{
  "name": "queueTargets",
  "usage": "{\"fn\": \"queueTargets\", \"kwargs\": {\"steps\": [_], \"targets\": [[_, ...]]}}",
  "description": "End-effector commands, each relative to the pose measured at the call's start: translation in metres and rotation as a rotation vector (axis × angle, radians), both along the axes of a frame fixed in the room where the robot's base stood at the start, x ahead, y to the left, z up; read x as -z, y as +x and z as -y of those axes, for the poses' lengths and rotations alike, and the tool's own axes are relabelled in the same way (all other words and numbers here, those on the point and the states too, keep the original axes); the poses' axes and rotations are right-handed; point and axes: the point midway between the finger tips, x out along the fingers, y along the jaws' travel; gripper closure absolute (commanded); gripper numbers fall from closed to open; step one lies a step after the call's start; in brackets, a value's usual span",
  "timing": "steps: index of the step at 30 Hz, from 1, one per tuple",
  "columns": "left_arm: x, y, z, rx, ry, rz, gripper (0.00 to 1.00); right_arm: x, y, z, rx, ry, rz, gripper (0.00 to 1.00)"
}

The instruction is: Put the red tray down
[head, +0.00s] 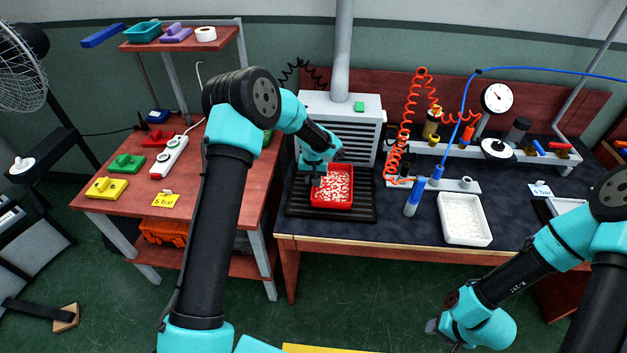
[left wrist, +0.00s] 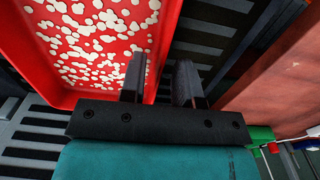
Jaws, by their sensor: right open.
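The red tray (head: 333,206), filled with small whitish pieces, sits on the black slatted rack (head: 360,212) in front of the grey vented unit. My left gripper (head: 316,182) is at the tray's left edge. In the left wrist view the red tray (left wrist: 168,22) fills the upper left. There my left gripper (left wrist: 160,82) has its fingers apart on either side of the tray's rim, with a dark gap beside the red wall. My right gripper (head: 436,327) is open, low in front of the bench and away from the tray; its tips are partly hidden.
A white tray (head: 466,238) with pale contents stands to the right on the dark bench. A blue-handled tool (head: 412,197) and a coiled orange hose (head: 398,150) are between the trays. The grey vented unit (head: 345,132) stands behind the red tray.

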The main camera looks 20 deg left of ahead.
Motion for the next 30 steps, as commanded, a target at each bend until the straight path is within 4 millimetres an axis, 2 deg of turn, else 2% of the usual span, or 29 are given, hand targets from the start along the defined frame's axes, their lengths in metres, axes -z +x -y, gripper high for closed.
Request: {"fn": "queueTargets", "kwargs": {"steps": [18, 23, 30], "targets": [[-0.102, 0.001, 0.000, -0.001, 0.000, 0.003, 0.71, 0.000, 0.000, 0.000, 0.000, 0.000, 0.000, 0.57], [-0.114, 0.000, 0.000, 0.000, 0.000, 0.002, 0.71, 0.000, 0.000, 0.000, 0.000, 0.000, 0.000, 0.57], [-0.116, 0.000, 0.000, 0.001, 0.000, 0.001, 0.71, 0.000, 0.000, 0.000, 0.000, 0.000, 0.000, 0.57]]}}
